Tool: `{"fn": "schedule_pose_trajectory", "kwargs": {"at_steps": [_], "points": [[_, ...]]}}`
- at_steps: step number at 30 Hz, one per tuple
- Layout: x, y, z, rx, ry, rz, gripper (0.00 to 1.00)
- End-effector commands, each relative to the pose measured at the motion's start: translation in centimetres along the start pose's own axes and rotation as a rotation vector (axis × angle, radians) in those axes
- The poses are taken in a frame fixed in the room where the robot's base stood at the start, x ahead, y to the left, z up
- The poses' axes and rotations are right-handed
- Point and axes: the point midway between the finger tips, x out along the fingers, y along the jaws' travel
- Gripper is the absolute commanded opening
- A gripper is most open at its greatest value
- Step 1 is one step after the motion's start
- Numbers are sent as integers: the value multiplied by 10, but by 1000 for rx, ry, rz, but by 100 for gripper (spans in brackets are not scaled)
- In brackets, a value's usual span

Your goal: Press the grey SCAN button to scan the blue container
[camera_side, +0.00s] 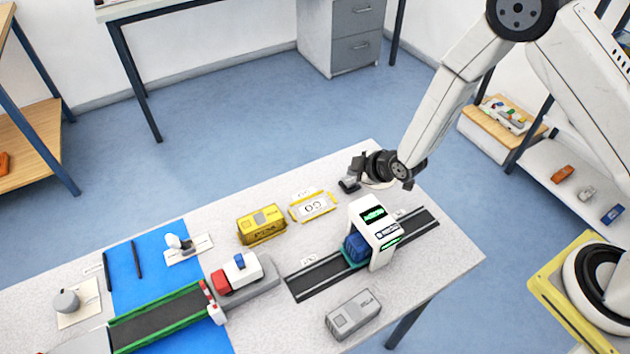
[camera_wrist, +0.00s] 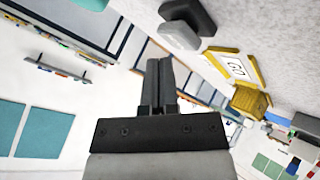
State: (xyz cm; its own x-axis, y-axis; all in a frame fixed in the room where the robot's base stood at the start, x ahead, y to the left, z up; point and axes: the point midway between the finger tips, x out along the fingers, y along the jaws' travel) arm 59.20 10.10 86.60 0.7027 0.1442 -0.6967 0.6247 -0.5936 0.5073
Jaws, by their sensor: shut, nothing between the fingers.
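The blue container (camera_side: 356,248) sits on a dark track, partly under the white scanner arch (camera_side: 384,238), which has lit green panels. The SCAN button (camera_wrist: 178,37) shows in the wrist view as a grey cap on a black base. In the side view a small dark block with a grey face (camera_side: 348,185), just below my gripper, appears to be the same button. My gripper (camera_side: 355,164) is shut and empty, held sideways near the table's far edge. In the wrist view its fingers (camera_wrist: 160,65) are together, apart from the button in the picture. The container is not visible there.
A yellow-framed sign (camera_side: 313,206) and yellow container (camera_side: 262,226) stand left of the scanner. A grey container (camera_side: 353,314) lies in front of the track (camera_side: 312,280). Further left are a toy vehicle (camera_side: 240,272), a lever (camera_side: 180,243) and a green-edged conveyor (camera_side: 160,318).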

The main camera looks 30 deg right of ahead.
Motion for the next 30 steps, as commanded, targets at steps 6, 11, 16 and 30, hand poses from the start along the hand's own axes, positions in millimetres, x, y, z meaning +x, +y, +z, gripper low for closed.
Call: {"fn": "schedule_pose_trajectory", "kwargs": {"at_steps": [6,11,16,30], "points": [[0,0,0,0,0,0,0],[0,0,0,0,0,0,0],[1,0,0,0,0,0,0],[6,-4,4,0,0,0,0]]}}
